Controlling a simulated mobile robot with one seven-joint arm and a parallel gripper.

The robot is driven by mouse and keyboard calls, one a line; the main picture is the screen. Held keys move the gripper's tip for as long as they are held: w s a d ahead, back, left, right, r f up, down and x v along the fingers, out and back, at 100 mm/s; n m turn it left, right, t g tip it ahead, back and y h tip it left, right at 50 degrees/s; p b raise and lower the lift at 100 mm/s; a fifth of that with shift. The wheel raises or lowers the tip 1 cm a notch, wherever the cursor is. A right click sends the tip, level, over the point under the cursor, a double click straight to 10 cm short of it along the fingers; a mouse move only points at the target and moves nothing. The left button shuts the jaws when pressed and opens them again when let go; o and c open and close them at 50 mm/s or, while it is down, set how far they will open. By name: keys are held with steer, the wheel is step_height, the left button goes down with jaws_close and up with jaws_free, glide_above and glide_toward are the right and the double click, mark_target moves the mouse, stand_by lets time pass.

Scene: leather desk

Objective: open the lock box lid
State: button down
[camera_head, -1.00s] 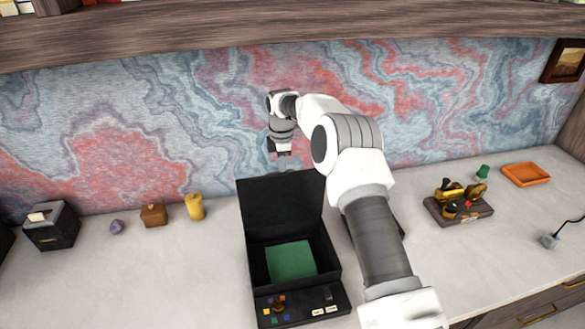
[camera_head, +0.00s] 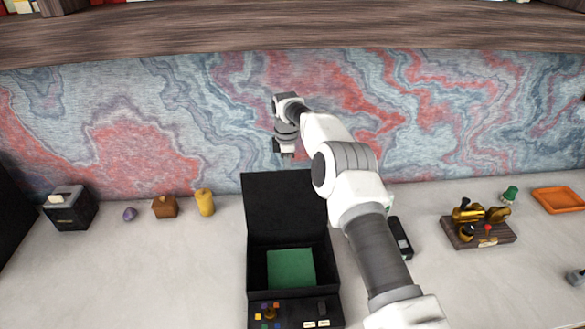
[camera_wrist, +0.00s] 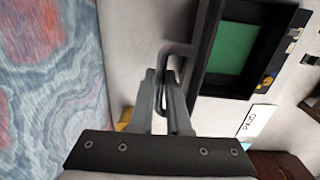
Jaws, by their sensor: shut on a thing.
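The black lock box (camera_head: 338,277) stands at the front of the desk with its lid (camera_head: 285,205) raised nearly upright at the back. Its green inside (camera_head: 291,268) is exposed, as it also is in the wrist view (camera_wrist: 232,48). My gripper (camera_head: 287,155) is just above the lid's top edge in the head view. In the wrist view my gripper (camera_wrist: 160,80) is shut on a thin dark handle (camera_wrist: 180,49) at the edge of the lid (camera_wrist: 205,40). The fingers hide part of the handle.
A black box (camera_head: 70,212), purple stone (camera_head: 130,214), brown block (camera_head: 165,207) and yellow cylinder (camera_head: 204,203) stand left of the lock box. A wooden stand with brass parts (camera_head: 480,238) and an orange tray (camera_head: 558,200) are at right. The patterned wall (camera_head: 150,130) is close behind.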

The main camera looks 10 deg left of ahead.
steer(key=shift+w+r, duration=0.1)
steer(key=shift+w, duration=0.4)
steer(key=c, duration=1.2)
jaws_free()
steer(key=shift+w, duration=0.1)
steer(key=o, duration=0.3)
steer(key=shift+w+f, duration=0.2)
steer(key=shift+f, duration=0.05)
steer(key=shift+s+r, duration=0.1)
steer(key=shift+r, duration=0.05)
steer(key=r, duration=1.1)
steer(key=shift+s+r, duration=0.35)
steer(key=shift+s, duration=0.05)
steer(key=shift+s, duration=0.1)
